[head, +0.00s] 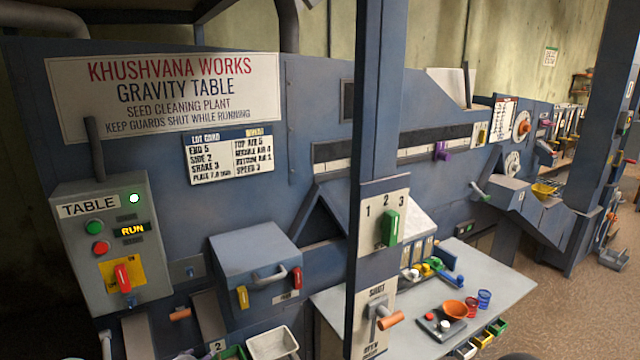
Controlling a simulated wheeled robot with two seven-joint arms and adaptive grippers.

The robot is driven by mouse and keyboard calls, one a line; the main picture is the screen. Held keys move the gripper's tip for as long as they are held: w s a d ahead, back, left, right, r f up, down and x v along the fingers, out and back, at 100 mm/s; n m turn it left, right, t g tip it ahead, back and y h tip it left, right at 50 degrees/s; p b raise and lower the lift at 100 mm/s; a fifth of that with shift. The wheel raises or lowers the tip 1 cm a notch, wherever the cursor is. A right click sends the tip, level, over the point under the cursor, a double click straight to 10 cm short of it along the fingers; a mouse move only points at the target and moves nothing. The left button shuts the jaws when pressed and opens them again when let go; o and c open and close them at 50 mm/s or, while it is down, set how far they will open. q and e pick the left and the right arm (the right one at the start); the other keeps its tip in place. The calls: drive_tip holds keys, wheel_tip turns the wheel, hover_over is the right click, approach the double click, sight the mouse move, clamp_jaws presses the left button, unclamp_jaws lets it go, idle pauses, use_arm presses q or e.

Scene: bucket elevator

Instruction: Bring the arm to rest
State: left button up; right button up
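Neither of my grippers is in view, and no whole arm shows. Only small dark shapes touch the bottom edge, too little to tell what they are. In front of me stands the blue gravity table machine (320,95). Its grey control box (155,270) at the left has a lit green lamp, a green button, a red button and a display reading RUN. A red switch handle (122,278) sits on a yellow plate there.
A blue guard box (235,247) juts out left. A grey bench (480,275) holds bowls and cups. Open floor (570,305) lies right.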

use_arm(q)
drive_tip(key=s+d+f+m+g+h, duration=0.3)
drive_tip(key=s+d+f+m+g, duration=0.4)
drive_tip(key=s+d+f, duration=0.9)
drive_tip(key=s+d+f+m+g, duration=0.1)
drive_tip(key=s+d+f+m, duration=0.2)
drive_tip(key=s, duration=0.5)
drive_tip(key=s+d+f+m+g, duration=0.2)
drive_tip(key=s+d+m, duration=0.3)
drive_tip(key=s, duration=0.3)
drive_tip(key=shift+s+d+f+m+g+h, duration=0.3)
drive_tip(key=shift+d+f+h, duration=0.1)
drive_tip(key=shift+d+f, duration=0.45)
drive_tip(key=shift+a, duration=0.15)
